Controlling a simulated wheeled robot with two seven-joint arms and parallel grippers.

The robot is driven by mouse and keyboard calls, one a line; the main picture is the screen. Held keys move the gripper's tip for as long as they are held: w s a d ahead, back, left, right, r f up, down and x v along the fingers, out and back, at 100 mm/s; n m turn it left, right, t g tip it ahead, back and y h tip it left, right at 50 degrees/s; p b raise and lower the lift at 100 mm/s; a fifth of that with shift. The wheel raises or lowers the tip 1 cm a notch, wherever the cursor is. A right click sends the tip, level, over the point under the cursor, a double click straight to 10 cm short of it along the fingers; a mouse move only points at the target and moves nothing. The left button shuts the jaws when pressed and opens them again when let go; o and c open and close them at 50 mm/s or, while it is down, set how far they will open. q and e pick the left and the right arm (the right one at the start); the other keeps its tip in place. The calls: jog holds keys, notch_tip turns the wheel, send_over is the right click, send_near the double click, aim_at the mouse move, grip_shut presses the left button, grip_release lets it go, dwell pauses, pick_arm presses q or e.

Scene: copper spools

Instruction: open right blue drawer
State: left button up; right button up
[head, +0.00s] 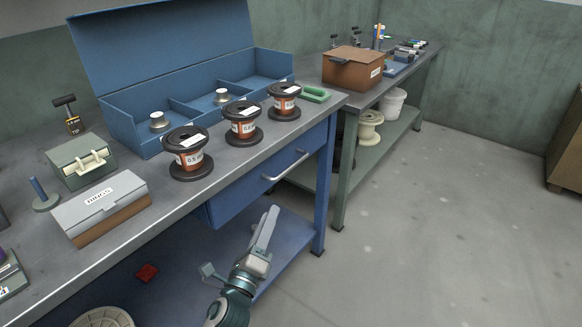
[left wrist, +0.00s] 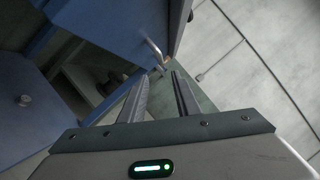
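The blue drawer (head: 246,194) sits under the workbench top at its right end, and its front looks flush and shut. Its silver bar handle (head: 285,167) is on the front face. In the left wrist view the drawer front (left wrist: 105,25) is at the top, with the handle (left wrist: 153,50) ahead of the fingertips. My left gripper (head: 270,215) is below and in front of the handle, apart from it. Its two fingers (left wrist: 160,85) are spread with nothing between them. My right gripper is in neither view.
Copper spools (head: 187,155) and a blue open bin (head: 130,125) stand on the bench top (head: 235,160). A blue bench leg (head: 321,215) is right of the drawer, with a second bench behind. A red item (head: 147,272) lies on the lower shelf. The floor (head: 430,230) at right is clear.

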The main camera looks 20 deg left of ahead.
aim_at(289, 167)
pick_arm(q)
jog(key=shift+w, duration=0.15)
jog(key=x, duration=1.7)
jog(key=shift+w, duration=0.1)
jog(key=shift+c, duration=0.2)
grip_shut()
